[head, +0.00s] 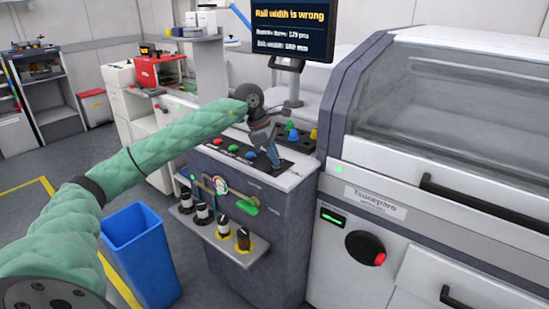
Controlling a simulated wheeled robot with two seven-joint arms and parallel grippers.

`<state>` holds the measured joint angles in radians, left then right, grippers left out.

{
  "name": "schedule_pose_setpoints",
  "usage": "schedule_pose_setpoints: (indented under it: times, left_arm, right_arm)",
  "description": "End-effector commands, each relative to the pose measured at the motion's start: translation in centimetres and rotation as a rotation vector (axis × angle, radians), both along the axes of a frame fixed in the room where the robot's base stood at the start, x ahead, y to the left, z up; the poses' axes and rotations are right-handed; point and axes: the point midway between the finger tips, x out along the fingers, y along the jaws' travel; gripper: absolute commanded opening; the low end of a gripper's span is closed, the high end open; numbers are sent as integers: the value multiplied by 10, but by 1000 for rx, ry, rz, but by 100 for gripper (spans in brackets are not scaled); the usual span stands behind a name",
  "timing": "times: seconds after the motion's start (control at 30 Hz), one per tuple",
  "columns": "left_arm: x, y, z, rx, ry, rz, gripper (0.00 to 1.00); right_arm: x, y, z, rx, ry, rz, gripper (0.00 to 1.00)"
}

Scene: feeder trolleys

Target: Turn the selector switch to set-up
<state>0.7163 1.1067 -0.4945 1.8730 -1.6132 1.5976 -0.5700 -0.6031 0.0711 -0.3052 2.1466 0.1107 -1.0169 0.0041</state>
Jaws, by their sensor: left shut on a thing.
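My left arm, in a green padded sleeve, reaches in from the left to the grey control console (262,235). My left gripper (273,161) points down at the right end of the button row on the console's sloping top. It is shut on a small control there, which I take to be the selector switch; the fingers hide it, so its setting cannot be read. Red, green and blue buttons (233,149) sit to the left of the gripper. The panel lettering is too small to read. My right gripper is out of view.
A screen (290,28) above reads "Rail width is wrong". The console front has a green-handled lever (247,206) and a shelf (212,232) with several dark-topped pieces. A blue bin (142,258) stands left. The machine (440,120) at right has a black-and-red knob (365,248).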

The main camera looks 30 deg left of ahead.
Motion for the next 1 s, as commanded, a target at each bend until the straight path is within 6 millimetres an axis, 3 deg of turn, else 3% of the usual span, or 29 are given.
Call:
schedule_pose_setpoints:
  times: [0.37, 0.4, 0.5, 0.83, 1.0]
  left_arm:
    - [1, 1, 2, 0, -3, -3, 0]
    - [1, 1, 2, 0, -3, -3, 13]
    - [1, 1, 1, 1, -2, -3, 32]
    - [0, 1, 2, 1, -1, -4, 33]
    - [-2, 7, 18, 1, -3, -3, 33]
  right_arm:
    - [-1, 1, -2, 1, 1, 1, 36]
    - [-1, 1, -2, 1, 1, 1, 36]
    - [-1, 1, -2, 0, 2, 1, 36]
    - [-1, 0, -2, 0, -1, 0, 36]
    - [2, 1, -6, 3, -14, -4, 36]
